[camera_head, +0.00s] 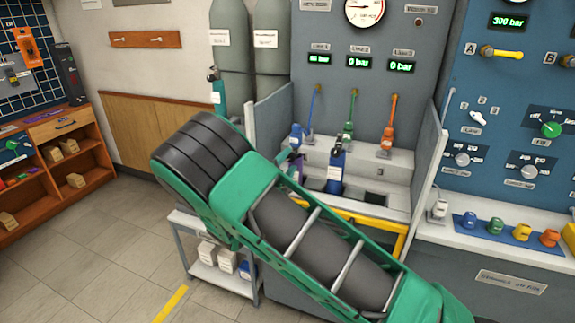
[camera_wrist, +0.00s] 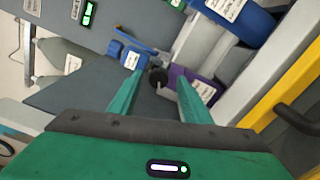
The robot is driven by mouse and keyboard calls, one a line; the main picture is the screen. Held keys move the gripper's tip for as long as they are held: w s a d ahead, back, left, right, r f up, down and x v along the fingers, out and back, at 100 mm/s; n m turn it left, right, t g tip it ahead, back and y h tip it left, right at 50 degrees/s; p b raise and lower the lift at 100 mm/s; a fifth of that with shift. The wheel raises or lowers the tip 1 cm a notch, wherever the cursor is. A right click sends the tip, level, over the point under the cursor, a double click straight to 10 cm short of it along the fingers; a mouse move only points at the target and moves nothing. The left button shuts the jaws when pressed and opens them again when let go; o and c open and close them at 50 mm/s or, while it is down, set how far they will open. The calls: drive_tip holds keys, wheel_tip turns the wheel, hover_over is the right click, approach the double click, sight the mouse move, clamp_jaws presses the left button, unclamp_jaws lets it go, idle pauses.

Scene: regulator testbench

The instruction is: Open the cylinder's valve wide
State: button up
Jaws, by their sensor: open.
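My gripper (camera_wrist: 159,78) is open in the wrist view, its two green fingers apart. A black round knob (camera_wrist: 157,75) shows between the fingertips; I cannot tell whether they touch it. A purple labelled body (camera_wrist: 205,88) lies beside the knob, partly behind the right finger; it shows a little in the head view (camera_head: 298,166). A blue labelled cylinder (camera_head: 336,172) stands in the bench recess; a blue body with a label shows at the top of the wrist view (camera_wrist: 243,16). I cannot tell which body carries the knob.
Blue (camera_head: 297,136), green (camera_head: 349,130) and orange (camera_head: 387,138) hose fittings stand along the bench back. Grey side walls (camera_head: 430,150) flank the recess. A yellow rail (camera_head: 365,221) runs along the front. The middle and right displays (camera_head: 401,66) read 0 bar.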

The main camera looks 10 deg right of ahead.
drive_tip(key=v, duration=1)
drive_tip(key=shift+a, duration=0.25)
drive_tip(key=shift+s, duration=0.1)
